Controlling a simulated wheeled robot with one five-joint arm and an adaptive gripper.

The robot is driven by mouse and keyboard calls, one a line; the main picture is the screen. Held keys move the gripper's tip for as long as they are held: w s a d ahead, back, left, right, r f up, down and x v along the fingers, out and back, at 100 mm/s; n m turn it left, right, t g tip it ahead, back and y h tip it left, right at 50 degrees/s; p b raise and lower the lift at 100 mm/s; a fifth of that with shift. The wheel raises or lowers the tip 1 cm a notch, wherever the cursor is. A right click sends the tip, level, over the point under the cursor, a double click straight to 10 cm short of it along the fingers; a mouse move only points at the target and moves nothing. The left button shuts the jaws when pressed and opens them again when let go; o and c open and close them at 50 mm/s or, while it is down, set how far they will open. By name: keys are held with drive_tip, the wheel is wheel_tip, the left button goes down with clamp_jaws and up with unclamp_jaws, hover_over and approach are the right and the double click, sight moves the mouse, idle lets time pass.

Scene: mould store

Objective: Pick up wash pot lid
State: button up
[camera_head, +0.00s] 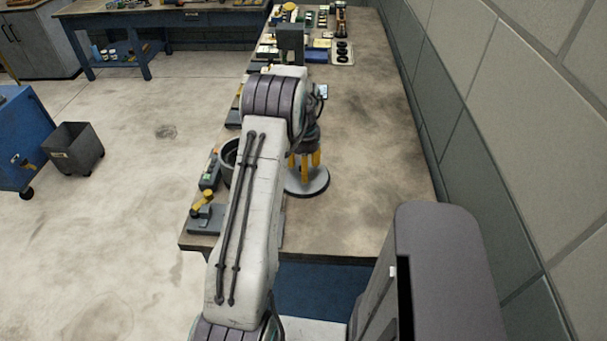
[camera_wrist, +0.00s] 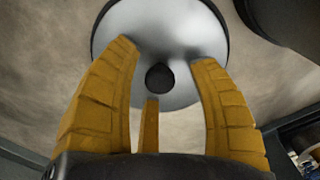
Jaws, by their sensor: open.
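The wash pot lid (camera_wrist: 175,25) is a round, pale metal disc with a dark rim and a small dark knob (camera_wrist: 159,77) at its middle. In the head view the lid (camera_head: 318,184) lies on the bench to the right of my arm, partly hidden by my gripper. My gripper (camera_wrist: 165,55) has yellow fingers spread apart, with nothing held between them. In the wrist view the knob shows between the fingers. In the head view my gripper (camera_head: 304,174) points down over the lid. I cannot tell whether the fingers touch the lid.
A dark round pot (camera_head: 228,156) stands left of the lid, partly behind my arm. Small tools (camera_head: 207,216) lie along the bench's left edge. Several small items and a blue box (camera_head: 317,56) stand at the far end. The bench (camera_head: 375,150) is clear to the right, up to the wall.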

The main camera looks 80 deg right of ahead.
clamp_jaws()
idle(0.6)
